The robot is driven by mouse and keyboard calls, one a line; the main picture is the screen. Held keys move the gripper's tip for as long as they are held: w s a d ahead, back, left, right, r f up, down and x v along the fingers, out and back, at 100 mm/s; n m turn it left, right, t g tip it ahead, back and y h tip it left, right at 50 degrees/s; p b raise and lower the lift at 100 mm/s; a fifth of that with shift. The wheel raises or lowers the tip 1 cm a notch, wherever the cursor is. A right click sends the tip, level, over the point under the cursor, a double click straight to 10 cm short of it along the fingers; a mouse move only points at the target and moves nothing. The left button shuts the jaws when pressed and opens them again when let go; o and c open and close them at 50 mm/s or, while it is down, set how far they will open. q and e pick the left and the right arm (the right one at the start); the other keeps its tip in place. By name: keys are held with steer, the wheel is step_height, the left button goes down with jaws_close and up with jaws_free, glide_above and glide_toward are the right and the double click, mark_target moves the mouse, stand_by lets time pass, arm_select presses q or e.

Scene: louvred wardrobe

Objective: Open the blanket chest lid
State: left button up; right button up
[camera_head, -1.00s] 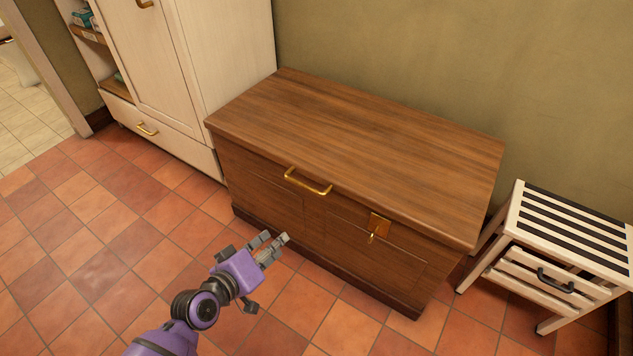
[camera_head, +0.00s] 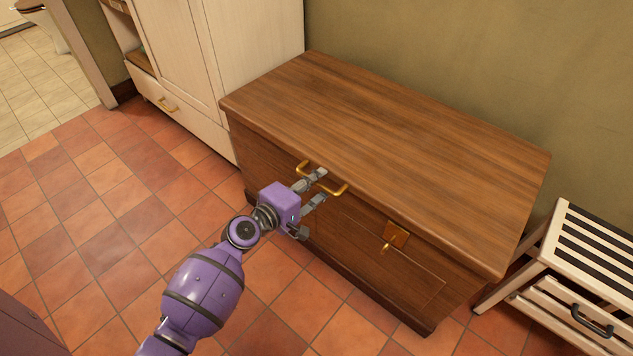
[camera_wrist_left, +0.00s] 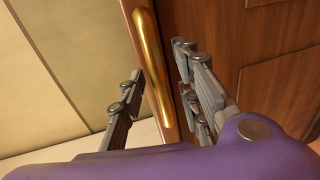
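The brown wooden blanket chest (camera_head: 345,240) stands against the wall with its lid (camera_head: 390,140) down. A gold handle (camera_head: 322,179) is on the lid's front edge, and a brass lock plate with a key (camera_head: 393,238) is on the front, to the handle's right. My right gripper is not in view.
A pale wardrobe with a drawer (camera_head: 170,105) stands left of the chest. A slatted white stand (camera_head: 580,250) with a dark handle is close on the right. The tiled floor (camera_head: 110,220) in front is clear.

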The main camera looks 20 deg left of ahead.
arm_select(q)
steer(key=shift+w, duration=0.2)
jaws_close()
stand_by(0.3)
